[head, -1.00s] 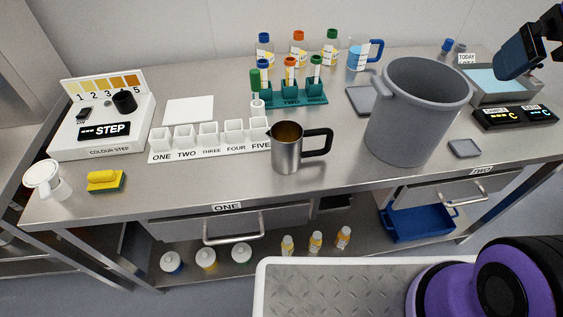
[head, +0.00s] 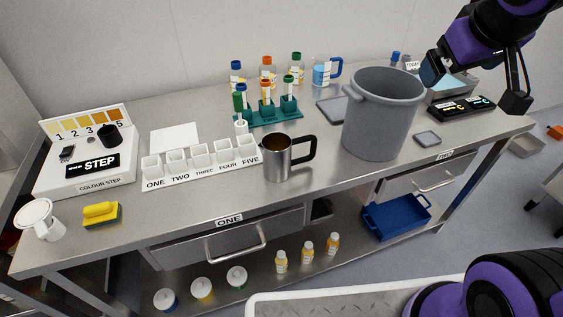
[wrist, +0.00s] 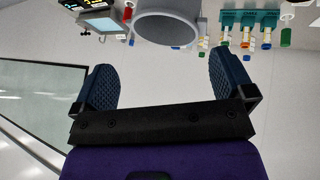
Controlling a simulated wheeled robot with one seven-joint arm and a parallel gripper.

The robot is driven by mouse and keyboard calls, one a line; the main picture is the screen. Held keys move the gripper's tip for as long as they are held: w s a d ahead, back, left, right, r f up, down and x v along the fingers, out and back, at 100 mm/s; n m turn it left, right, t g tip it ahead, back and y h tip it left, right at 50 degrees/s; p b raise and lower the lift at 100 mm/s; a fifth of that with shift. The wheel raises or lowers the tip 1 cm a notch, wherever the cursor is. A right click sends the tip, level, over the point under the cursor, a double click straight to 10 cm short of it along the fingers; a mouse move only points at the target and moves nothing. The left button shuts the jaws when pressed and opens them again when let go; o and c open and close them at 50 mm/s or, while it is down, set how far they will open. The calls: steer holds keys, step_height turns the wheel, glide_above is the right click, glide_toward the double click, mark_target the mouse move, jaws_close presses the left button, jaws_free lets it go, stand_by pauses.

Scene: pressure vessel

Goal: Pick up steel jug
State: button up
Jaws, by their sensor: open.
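The steel jug (head: 278,160) stands upright near the front edge of the steel bench in the head view. Its black handle (head: 306,148) points right, and its top is open with brownish contents or interior showing. My gripper (head: 478,80) is above the right end of the bench, well apart from the jug, beyond the grey pot. In the wrist view my gripper (wrist: 163,88) is open, with nothing between its blue fingertips. The jug cannot be made out in the wrist view.
A large grey pot (head: 381,120) stands right of the jug. A white cup row (head: 205,173) is at its left, and a teal tube rack (head: 268,114) is behind. The wrist view also shows the pot (wrist: 165,27). Bare bench lies right of the jug's handle.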

steer(key=w+a+f+n+t+y, duration=0.1)
steer(key=w+a+f+n, duration=0.25)
steer(key=w, duration=0.45)
steer(key=n+g+y, duration=0.4)
steer(key=n+y, duration=0.3)
steer(key=y, duration=0.2)
glide_toward(280, 143)
steer(key=s+r, duration=0.4)
steer(key=shift+x, duration=5.25)
steer(key=shift+s, duration=0.15)
steer(key=c, duration=1.1)
